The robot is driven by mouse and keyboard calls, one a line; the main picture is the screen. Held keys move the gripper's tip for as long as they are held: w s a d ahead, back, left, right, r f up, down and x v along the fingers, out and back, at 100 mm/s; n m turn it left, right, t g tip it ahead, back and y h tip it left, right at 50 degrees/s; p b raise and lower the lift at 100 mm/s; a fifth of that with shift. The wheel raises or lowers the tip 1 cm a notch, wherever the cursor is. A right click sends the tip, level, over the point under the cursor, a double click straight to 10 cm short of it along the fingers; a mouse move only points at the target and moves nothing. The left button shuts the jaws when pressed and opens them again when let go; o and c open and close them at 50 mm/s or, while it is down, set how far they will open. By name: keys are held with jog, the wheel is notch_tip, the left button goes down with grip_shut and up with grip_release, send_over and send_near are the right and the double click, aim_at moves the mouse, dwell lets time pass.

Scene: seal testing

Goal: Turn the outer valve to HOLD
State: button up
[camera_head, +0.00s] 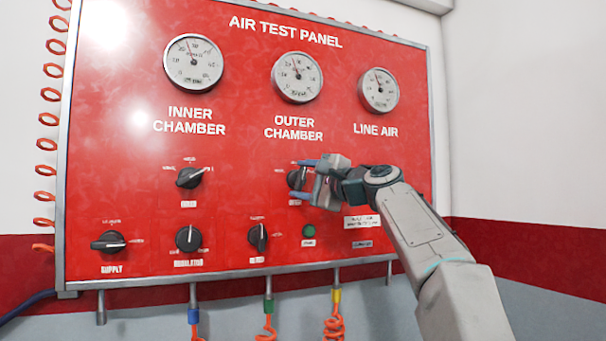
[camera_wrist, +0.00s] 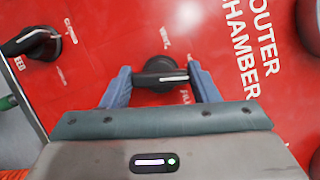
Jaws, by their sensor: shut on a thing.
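The outer valve is a black knob (camera_head: 294,179) below the OUTER CHAMBER label on the red panel, partly hidden behind my gripper in the head view. My gripper (camera_head: 291,181) has its blue fingers on either side of this knob and is shut on it. In the wrist view the knob's bar (camera_wrist: 160,77) lies crosswise between the two fingers. Its white pointer line runs toward the OUTER CHAMBER lettering, which is roughly upward on the panel.
The inner chamber knob (camera_head: 189,178) is to the left. The supply knob (camera_head: 109,242), regulator knob (camera_head: 188,239), another black knob (camera_head: 257,237) and a green button (camera_head: 309,231) sit below. Gauges, including the outer chamber gauge (camera_head: 297,77), are above. Coiled hoses hang beneath the panel.

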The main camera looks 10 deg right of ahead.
jog(key=shift+n+g+p, duration=0.6)
jog(key=shift+n+p, duration=0.05)
jog(key=shift+n, duration=0.95)
jog(key=o, duration=1)
jog(key=shift+b+v, duration=2.85)
jog(key=shift+v, duration=4.05)
jog(key=shift+a+r, duration=0.15)
